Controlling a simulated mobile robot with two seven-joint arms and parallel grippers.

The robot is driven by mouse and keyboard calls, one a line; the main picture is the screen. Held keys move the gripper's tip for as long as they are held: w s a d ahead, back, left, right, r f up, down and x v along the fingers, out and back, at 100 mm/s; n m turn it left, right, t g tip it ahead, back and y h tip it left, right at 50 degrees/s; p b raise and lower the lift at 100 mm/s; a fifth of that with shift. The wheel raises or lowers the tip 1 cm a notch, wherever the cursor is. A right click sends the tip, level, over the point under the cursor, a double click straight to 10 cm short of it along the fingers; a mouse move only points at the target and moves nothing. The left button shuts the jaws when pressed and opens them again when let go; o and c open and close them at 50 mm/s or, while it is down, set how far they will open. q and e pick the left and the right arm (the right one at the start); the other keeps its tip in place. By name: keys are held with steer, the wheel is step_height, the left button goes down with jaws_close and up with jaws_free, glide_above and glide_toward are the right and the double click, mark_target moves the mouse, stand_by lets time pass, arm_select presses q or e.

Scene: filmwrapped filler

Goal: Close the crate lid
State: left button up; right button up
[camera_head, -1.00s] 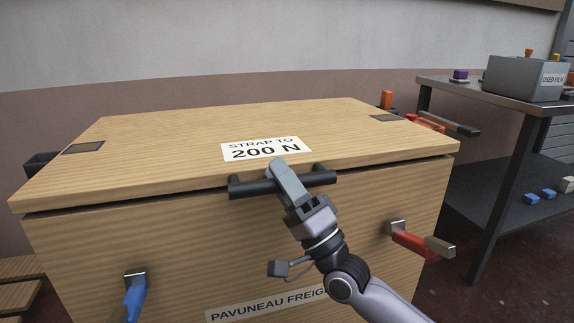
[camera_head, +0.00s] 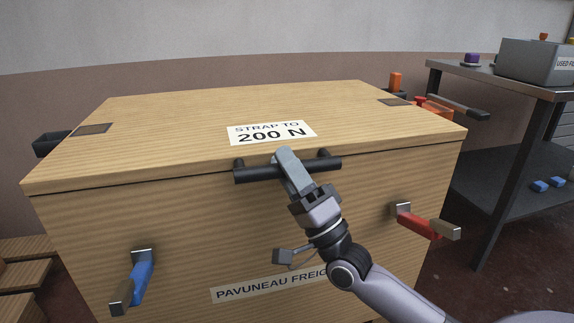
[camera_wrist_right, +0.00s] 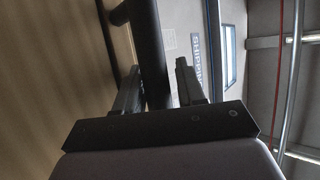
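The wooden crate (camera_head: 190,230) stands in front of me in the head view. Its lid (camera_head: 190,118) lies over the top, with only a thin dark seam along the front edge. A black bar handle (camera_head: 325,166) is on the lid's front edge, and its bar also shows in the right wrist view (camera_wrist_right: 150,50). My right gripper (camera_head: 283,158) is at the middle of this handle. In the wrist view its fingers (camera_wrist_right: 160,88) stand on either side of the bar, close to it. My left gripper is not in view.
A blue-handled latch (camera_head: 138,283) and a red-handled latch (camera_head: 418,221) hang on the crate's front. A dark metal table (camera_head: 490,85) with a grey box (camera_head: 535,62) stands at the right. Wooden boards (camera_head: 22,272) lie at the lower left.

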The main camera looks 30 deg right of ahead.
steer(key=shift+d, duration=0.1)
steer(key=shift+s+f, duration=0.3)
arm_select(q)
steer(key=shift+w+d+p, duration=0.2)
steer(key=shift+p, duration=0.2)
arm_select(e)
steer(key=v, duration=0.6)
steer(key=shift+f, duration=0.15)
